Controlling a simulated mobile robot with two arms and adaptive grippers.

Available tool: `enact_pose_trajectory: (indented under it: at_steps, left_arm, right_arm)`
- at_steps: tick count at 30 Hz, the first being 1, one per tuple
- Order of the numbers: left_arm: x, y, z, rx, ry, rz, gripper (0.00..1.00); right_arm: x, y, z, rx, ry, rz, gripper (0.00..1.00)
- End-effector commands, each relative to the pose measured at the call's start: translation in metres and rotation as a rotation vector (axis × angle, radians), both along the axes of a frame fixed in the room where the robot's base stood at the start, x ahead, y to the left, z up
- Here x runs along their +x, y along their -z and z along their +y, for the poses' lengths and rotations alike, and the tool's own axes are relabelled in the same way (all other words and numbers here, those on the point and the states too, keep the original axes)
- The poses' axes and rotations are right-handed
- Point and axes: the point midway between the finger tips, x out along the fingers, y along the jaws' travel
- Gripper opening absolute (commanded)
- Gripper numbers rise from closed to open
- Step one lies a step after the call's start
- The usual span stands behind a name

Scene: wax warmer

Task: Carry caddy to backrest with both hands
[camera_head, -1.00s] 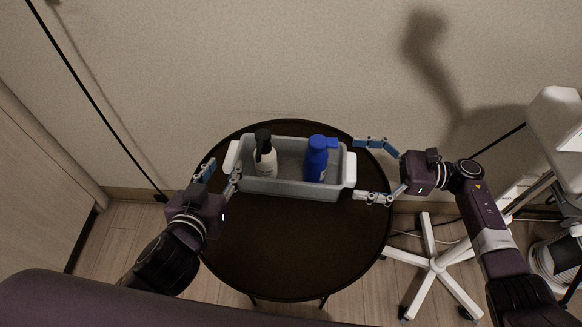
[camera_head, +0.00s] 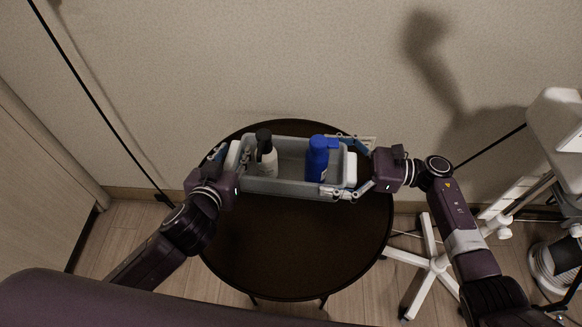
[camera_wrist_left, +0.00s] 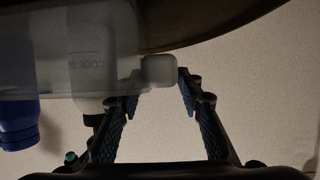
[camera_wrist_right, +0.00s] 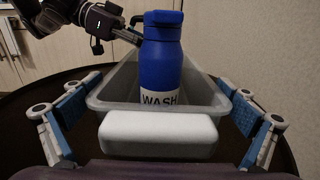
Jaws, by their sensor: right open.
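The caddy (camera_head: 290,187) is a grey open bin with white end handles, upright on a round dark table (camera_head: 290,245). It holds a white bottle with a black top (camera_head: 266,160) and a blue bottle (camera_head: 317,160). My left gripper (camera_head: 232,153) is at the left end. In the left wrist view, its fingertips (camera_wrist_left: 160,90) lie close on either side of the white handle (camera_wrist_left: 159,71); firm contact is unclear. My right gripper (camera_head: 355,165) is open at the right end, its fingers (camera_wrist_right: 160,115) spread on either side of the right handle (camera_wrist_right: 158,134), with gaps. No backrest is clearly identifiable.
A wall (camera_head: 240,60) stands close behind the table. A white wheeled stand (camera_head: 432,263) is at the right. A dark rounded surface (camera_head: 130,300) crosses the lower left; I cannot tell what it is. The table's front half is bare.

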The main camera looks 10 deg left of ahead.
Motion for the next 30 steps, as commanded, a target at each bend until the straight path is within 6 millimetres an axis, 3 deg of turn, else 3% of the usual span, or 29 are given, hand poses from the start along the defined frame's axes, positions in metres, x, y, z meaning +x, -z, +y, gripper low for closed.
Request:
enact_pose_trajectory:
  at_steps: [10, 19, 21, 30]
  left_arm:
    - [0.0026, 0.0012, 0.0002, 0.0, 0.0, 0.0, 0.33]
    - [0.0025, 0.0012, 0.0003, 0.0, 0.0, 0.0, 0.0]
    - [0.0025, 0.0011, 0.0003, 0.0, 0.0, 0.0, 0.0]
    - [0.0031, -0.002, 0.0002, 0.0, 0.0, -0.004, 0.0]
  right_arm:
    - [-0.0001, -0.0001, 0.0032, 0.0, 0.0, 0.0, 0.99]
    - [0.0, 0.0, 0.0029, 0.0, 0.0, 0.0, 0.66]
    - [0.0, 0.0, 0.0028, 0.0, 0.001, 0.0, 0.58]
    - [0.0006, -0.0029, 0.0028, 0.003, 0.001, -0.002, 0.58]
